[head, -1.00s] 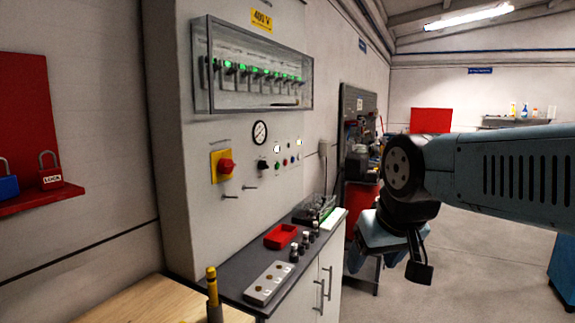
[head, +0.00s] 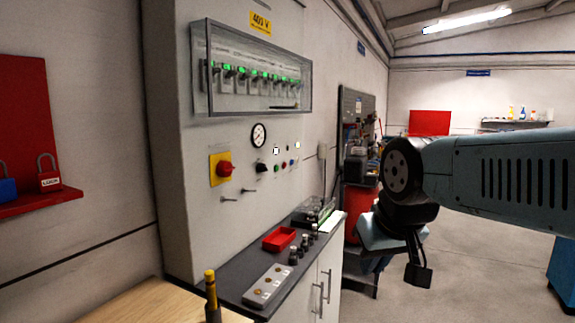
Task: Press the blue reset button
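A small blue button (head: 291,162) sits in a short row of small controls on the tall grey electrical cabinet, left of the picture's middle. A red button (head: 284,164) is just to its left. My arm reaches in from the right and bends down at its elbow, well to the right of the panel and apart from it.
A red rotary switch on a yellow plate (head: 222,168), a gauge (head: 258,135) and a clear-covered breaker box (head: 203,70) share the cabinet. Below, a dark counter holds a red tray (head: 279,239) and several small dark items. Open floor lies at the right.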

